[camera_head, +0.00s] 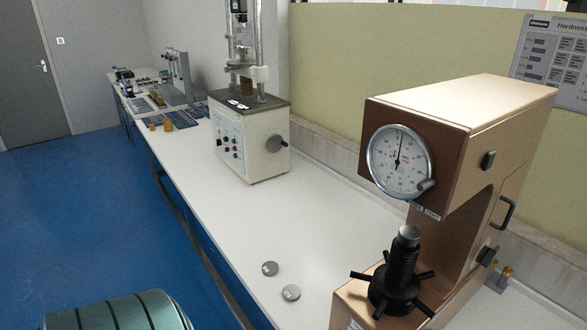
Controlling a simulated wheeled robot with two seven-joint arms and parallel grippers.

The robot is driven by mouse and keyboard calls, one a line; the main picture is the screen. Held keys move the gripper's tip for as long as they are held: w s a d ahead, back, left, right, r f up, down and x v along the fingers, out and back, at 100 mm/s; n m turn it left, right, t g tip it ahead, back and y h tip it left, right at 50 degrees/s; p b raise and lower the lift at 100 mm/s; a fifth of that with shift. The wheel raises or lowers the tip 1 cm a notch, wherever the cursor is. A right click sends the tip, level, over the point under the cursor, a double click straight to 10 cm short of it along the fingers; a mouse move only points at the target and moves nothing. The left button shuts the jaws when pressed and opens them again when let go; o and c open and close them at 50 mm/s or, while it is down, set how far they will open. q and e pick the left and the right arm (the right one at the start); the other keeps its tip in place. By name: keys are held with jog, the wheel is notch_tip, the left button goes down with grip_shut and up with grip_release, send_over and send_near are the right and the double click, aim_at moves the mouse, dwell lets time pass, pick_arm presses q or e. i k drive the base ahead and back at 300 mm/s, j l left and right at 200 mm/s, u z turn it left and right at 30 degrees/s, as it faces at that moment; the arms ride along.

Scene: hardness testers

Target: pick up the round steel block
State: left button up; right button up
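Two small round grey steel blocks lie flat on the white bench near its front edge. One round block (270,268) is a little farther back and left. The other round block (291,292) is nearer and slightly right, close to the hardness tester's base. They lie apart, with a small gap between them, and both have small markings on top. I cannot tell which one the task means. Neither of my grippers is in view.
A tan hardness tester (463,130) with a dial and a black handled screw (397,280) stands right of the blocks. A white testing machine (250,140) stands farther back. The bench (215,215) is clear between them. A green ribbed thing (120,312) is at bottom left.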

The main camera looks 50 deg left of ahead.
aim_at(291, 292)
jog(key=u, duration=1.6)
jog(key=z, duration=0.35)
jog(key=i+j+z, duration=0.1)
jog(key=j+z, duration=0.95)
jog(key=j, duration=0.4)
jog(key=k+j+z, duration=0.15)
jog(key=j, duration=0.35)
jog(key=j+z, duration=0.1)
jog(key=j, duration=0.45)
jog(key=k+j+z, duration=0.15)
jog(key=j, duration=0.3)
jog(key=k+j, duration=0.1)
jog(key=j, duration=0.4)
jog(key=k+j, duration=0.1)
jog(key=j, duration=0.4)
